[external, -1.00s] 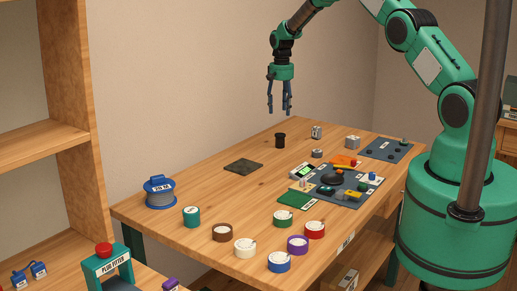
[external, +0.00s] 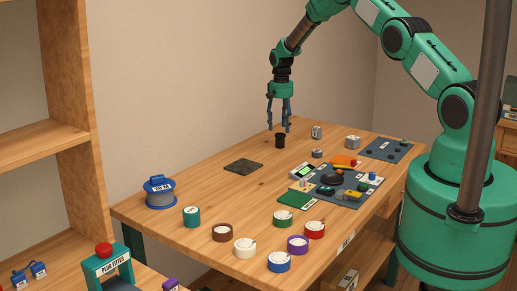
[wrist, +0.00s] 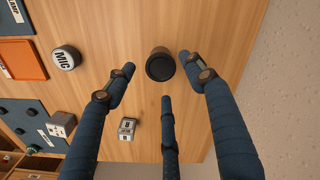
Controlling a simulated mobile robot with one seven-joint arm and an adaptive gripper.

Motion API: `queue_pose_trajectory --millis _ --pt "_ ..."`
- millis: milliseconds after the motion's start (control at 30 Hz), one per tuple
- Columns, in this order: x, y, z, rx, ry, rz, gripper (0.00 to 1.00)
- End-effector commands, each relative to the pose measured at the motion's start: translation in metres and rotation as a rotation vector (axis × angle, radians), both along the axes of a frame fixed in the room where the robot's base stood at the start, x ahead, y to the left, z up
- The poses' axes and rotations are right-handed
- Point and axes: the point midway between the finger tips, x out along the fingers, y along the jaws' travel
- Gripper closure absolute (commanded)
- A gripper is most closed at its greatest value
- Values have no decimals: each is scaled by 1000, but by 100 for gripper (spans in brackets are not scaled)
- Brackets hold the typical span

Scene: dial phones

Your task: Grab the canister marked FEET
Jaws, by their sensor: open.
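A dark, round canister (external: 280,142) stands upright on the far part of the wooden table. In the wrist view the dark canister (wrist: 160,66) shows its black round top, and I can read no FEET marking on it. My gripper (external: 279,128) hangs pointing down just above this canister. In the wrist view its three blue fingers are spread open around the canister's outline, with nothing held. I cannot tell whether any fingertip touches it.
A round tin marked MIC (wrist: 66,58) and a small grey labelled block (wrist: 127,129) stand near the canister. A dark flat pad (external: 243,167) lies nearer the front. Phone parts on a dark mat (external: 345,201) are at the right. Several coloured labelled tins line the front.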

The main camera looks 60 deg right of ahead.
Motion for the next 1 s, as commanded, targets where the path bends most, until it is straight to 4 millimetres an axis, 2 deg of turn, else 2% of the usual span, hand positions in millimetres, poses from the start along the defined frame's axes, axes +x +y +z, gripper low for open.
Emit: queue_pose_trajectory --millis 133,633,1000 --pt "0 0 -10 0 0 0 46" --pt "0 0 -16 0 1 0 46" --pt "1 1 -48 1 2 0 46"
